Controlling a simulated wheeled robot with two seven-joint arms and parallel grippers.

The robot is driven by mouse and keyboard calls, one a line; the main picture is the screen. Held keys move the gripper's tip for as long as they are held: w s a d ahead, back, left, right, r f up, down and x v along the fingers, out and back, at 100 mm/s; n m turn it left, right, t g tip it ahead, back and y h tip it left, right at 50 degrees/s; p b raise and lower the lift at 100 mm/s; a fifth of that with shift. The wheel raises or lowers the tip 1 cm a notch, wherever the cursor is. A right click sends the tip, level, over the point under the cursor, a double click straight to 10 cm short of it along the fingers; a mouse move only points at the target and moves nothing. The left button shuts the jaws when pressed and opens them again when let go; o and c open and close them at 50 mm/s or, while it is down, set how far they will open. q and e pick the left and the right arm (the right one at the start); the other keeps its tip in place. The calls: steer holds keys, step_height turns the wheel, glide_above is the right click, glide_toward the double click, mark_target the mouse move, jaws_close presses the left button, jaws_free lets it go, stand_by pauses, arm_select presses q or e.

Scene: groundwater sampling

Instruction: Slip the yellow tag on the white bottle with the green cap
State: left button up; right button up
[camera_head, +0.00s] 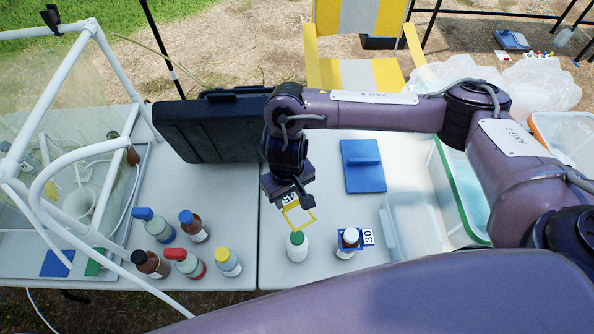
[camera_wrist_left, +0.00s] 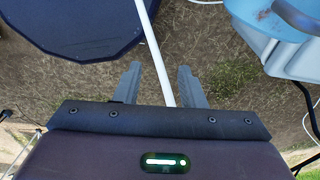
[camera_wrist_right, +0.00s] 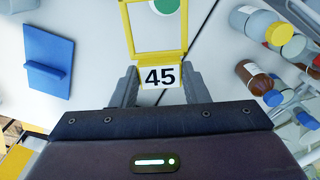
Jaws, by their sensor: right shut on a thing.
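My right gripper (camera_head: 291,198) is shut on the yellow tag (camera_head: 299,214), a square open frame with a plate marked 45. In the right wrist view the fingers grip the number plate (camera_wrist_right: 160,77) and the frame reaches out ahead. The green cap (camera_wrist_right: 166,5) shows at the top edge, seen through the frame's far part. The tag is above the bottle and apart from it. My left gripper (camera_wrist_left: 162,88) is open over the ground, with no object held.
Several bottles with blue, black, red and yellow caps (camera_head: 228,262) stand at the left. A black case (camera_head: 210,128), a blue block (camera_head: 362,166) and a clear bin (camera_head: 412,226) surround the work area.

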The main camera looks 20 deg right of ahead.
steer(key=shift+s+a+f+p, duration=0.15)
steer(key=shift+s+a+p, duration=0.1)
steer(key=shift+s+p, duration=0.25)
steer(key=shift+s+a+f, duration=0.15)
steer(key=shift+s+f, duration=0.1)
steer(key=shift+s, duration=0.05)
steer(key=shift+s+a+f+p, duration=0.15)
steer(key=shift+f+p, duration=0.05)
steer(key=shift+p, duration=0.1)
steer(key=shift+a+f, duration=0.1)
steer(key=shift+f, duration=0.1)
arm_select(q)
step_height(320, 180, up, 2)
steer(key=shift+w+r, duration=0.1)
steer(key=shift+r, duration=0.15)
arm_select(e)
steer(key=shift+s, duration=0.1)
